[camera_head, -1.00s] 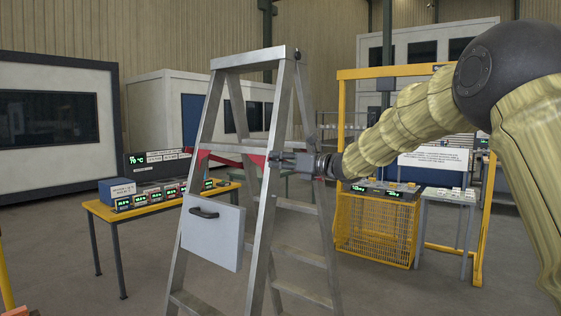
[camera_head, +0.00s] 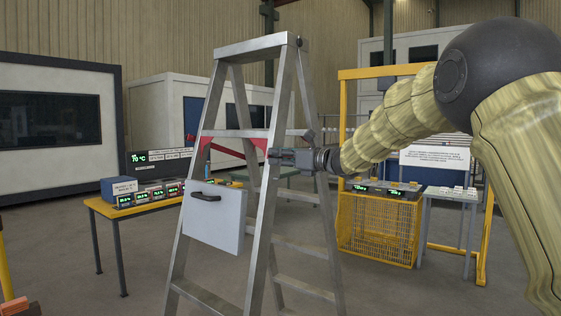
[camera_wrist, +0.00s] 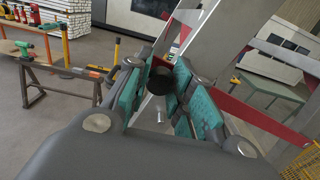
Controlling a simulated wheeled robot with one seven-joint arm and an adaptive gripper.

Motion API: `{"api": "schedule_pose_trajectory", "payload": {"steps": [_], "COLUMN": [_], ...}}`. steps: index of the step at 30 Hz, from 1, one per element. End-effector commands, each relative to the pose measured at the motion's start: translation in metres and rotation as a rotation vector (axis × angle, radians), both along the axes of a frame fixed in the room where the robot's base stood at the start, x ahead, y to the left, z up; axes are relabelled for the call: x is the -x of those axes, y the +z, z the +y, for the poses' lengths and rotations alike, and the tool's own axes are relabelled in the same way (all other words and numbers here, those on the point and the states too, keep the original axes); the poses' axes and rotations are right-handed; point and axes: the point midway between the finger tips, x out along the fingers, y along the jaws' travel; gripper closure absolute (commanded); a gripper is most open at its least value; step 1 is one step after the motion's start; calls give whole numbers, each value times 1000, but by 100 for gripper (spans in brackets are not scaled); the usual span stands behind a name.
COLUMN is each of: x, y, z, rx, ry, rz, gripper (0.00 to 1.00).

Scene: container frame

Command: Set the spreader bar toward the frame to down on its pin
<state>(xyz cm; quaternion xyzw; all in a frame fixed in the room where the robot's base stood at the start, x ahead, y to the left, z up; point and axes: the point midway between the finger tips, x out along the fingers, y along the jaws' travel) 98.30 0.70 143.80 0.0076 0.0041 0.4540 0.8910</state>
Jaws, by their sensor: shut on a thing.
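An aluminium stepladder (camera_head: 264,215) stands open in the middle of the head view. A red spreader bar (camera_head: 225,151) slants between its legs, lower toward the right; a red part also shows by the near leg (camera_head: 261,144). My gripper (camera_head: 276,157) is at the ladder's near right leg, at about spreader height. In the wrist view, its teal-padded fingers (camera_wrist: 168,95) are closed around a dark round knob (camera_wrist: 161,80) with a red piece behind it. Another red bar (camera_wrist: 262,118) runs down to the right there. The pin cannot be made out.
A white panel with a black handle (camera_head: 215,216) hangs on the ladder's left side. A yellow table (camera_head: 150,208) with displays stands behind left. A yellow mesh cage (camera_head: 378,228) and a white table (camera_head: 449,193) stand right. Floor around the ladder is clear.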

Motion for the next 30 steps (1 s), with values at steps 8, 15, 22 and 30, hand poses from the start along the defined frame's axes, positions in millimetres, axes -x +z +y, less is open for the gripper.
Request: {"api": "schedule_pose_trajectory", "payload": {"steps": [8,15,22,30], "x": [1,3,4,5], "y": [-22,-35,-49,-66], "z": [1,3,4,4], "rx": [27,49,72,100], "ry": [-2,-1,-1,-2], "rz": [-37,-69,-100,-135], "gripper": [100,100,100,100]}}
